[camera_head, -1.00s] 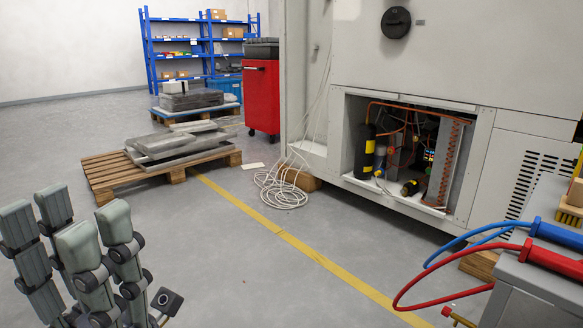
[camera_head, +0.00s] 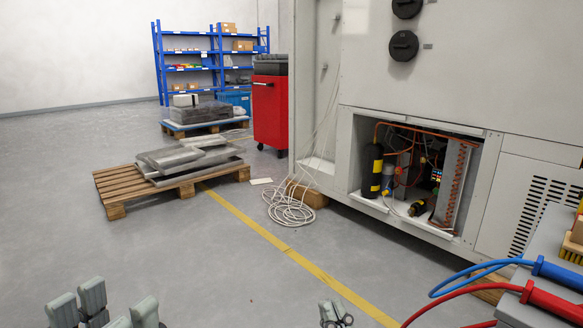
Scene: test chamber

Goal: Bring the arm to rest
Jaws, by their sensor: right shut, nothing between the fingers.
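My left gripper (camera_head: 104,304) shows at the bottom left, cut off by the lower edge. Its grey-green fingers point up and stand apart, with nothing seen between them. My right gripper (camera_head: 336,313) shows small at the bottom centre, over the floor near the yellow line. Its fingers are drawn together and hold nothing. Both wrists and most of both arms are out of view.
At right, a grey surface (camera_head: 508,312) carries red and blue cable connectors. A large pale machine (camera_head: 465,75) with an open bay stands behind. A pallet (camera_head: 113,191) with slabs, a red cabinet (camera_head: 270,105) and blue shelves (camera_head: 216,60) stand farther back. The middle floor is clear.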

